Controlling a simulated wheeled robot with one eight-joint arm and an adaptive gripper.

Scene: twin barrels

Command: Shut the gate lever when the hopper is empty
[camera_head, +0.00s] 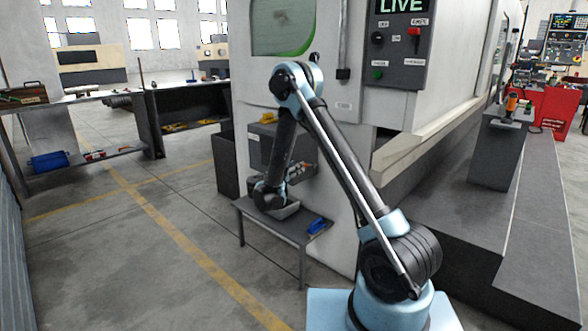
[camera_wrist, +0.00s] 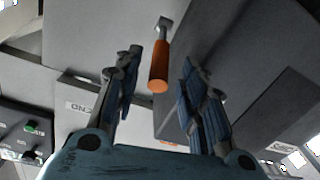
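In the wrist view, an orange lever handle (camera_wrist: 158,68) hangs from a short metal stem beside a grey box-like housing (camera_wrist: 225,55). My gripper (camera_wrist: 159,60) is open, one finger on each side of the handle, with visible gaps on both sides. I cannot tell how deep the handle sits between the fingers. In the head view my wrist is bent down by the grey box (camera_head: 262,143) on the machine's front, above a small side table (camera_head: 258,218). The lever does not show there, and my fingers are hard to make out. The hopper's inside is not visible.
The machine's control panel (camera_head: 397,52) reads LIVE and has a red switch (camera_head: 413,38) and a green button (camera_head: 377,75). A blue object (camera_head: 317,225) lies on the side table. A bench (camera_head: 85,97) stands at left. The floor between is clear.

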